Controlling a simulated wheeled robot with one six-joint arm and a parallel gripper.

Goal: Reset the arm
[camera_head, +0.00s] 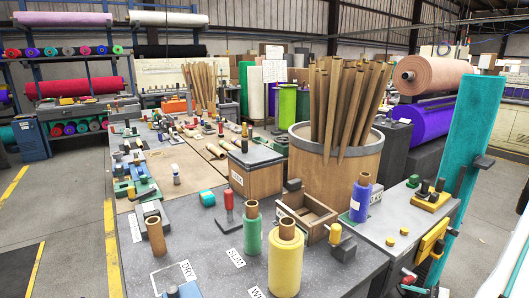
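I do not see my arm or my gripper in the head view, so I cannot tell its pose or whether it holds anything. The long grey workbench (205,262) in front of me carries several upright rolls. A yellow roll (286,262) stands nearest, with a green roll (252,235) behind it to the left and a blue roll (361,198) farther right. A bare brown tube (156,236) stands at the left.
A large round bin (335,165) full of brown tubes stands behind the rolls. A wooden box (256,172) and a small open wooden tray (308,212) stand near it. A tall teal panel (470,150) rises at the right. Grey floor (60,220) is open at the left.

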